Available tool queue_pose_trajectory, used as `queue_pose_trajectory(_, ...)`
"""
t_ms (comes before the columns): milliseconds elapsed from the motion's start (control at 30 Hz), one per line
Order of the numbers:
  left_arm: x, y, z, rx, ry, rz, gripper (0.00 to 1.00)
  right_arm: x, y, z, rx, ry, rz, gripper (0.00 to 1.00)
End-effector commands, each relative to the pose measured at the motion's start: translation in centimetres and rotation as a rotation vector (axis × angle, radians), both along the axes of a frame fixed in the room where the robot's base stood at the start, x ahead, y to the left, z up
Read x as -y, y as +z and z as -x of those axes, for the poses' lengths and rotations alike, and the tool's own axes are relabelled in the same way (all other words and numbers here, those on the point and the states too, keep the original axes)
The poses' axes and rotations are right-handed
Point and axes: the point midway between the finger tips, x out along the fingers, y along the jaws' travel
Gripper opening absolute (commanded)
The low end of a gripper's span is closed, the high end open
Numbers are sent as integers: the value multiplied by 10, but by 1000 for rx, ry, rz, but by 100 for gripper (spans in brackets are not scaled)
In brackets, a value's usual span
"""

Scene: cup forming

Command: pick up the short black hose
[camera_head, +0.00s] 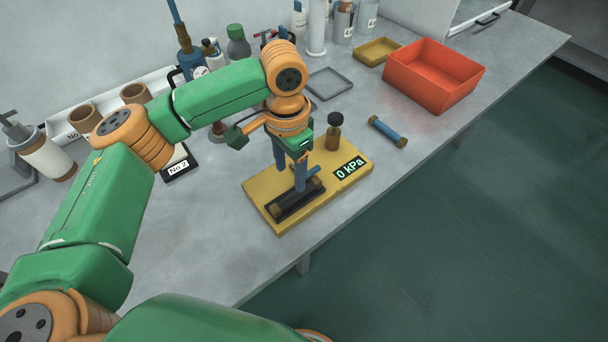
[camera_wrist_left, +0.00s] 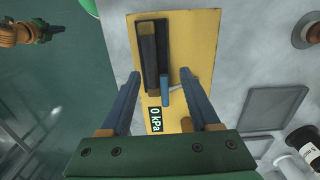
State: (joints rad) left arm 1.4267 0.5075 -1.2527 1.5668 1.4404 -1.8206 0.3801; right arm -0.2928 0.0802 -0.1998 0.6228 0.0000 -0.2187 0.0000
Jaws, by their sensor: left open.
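A dark, narrow holder (camera_head: 284,210) lies on the yellow board (camera_head: 262,184) and also shows in the left wrist view (camera_wrist_left: 147,52). A short dark piece with a brownish end lies in or along it; I cannot tell for sure that it is the short black hose. My left gripper (camera_head: 290,181) is open, pointing down over the holder. In the left wrist view its blue fingers (camera_wrist_left: 161,76) are apart, with a small blue peg (camera_wrist_left: 164,91) showing between them. The fingers partly hide the holder in the head view.
A display reading 0 kPa (camera_head: 349,168) and a black-capped brown bottle (camera_head: 333,136) are on the board. A blue tube with brown ends (camera_head: 387,132) lies to the right. An orange-red bin (camera_head: 432,76), a yellow tray (camera_head: 377,51) and a grey tray (camera_head: 329,84) stand farther back.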

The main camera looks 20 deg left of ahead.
Motion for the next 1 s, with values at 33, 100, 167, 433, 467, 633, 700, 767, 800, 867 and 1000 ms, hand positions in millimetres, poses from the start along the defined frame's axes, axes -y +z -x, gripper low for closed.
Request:
queue_pose_trajectory(33,0,-6,1,-3,-1,0,62,0,3,1,-1,0,0,0)
queue_pose_trajectory(100,1,-18,2,-4,-2,0,62,0,7,2,-5,0,0,0)
queue_pose_trajectory(167,1,-30,3,-4,-3,1,62,0,12,6,-11,0,0,0)
queue_pose_trajectory(433,3,-61,3,2,-5,4,62,0,12,9,-17,0,1,0)
queue_pose_trajectory(467,3,-61,3,2,-5,4,62,0,12,8,-16,0,1,0)
queue_pose_trajectory(633,3,-60,3,2,-5,4,41,0,12,6,-11,0,0,0)
queue_pose_trajectory(700,3,-60,3,2,-5,4,22,0,12,6,-11,0,0,0)
queue_pose_trajectory(767,3,-60,3,3,-5,3,6,0,12,6,-11,0,0,0)
queue_pose_trajectory(800,3,-60,3,3,-5,3,0,0,12,6,-11,0,0,0)
queue_pose_trajectory(867,3,-60,3,3,-5,3,0,0,12,6,-11,0,0,0)
queue_pose_trajectory(1000,3,-60,3,3,-5,4,0,0,12,5,-11,0,0,0)
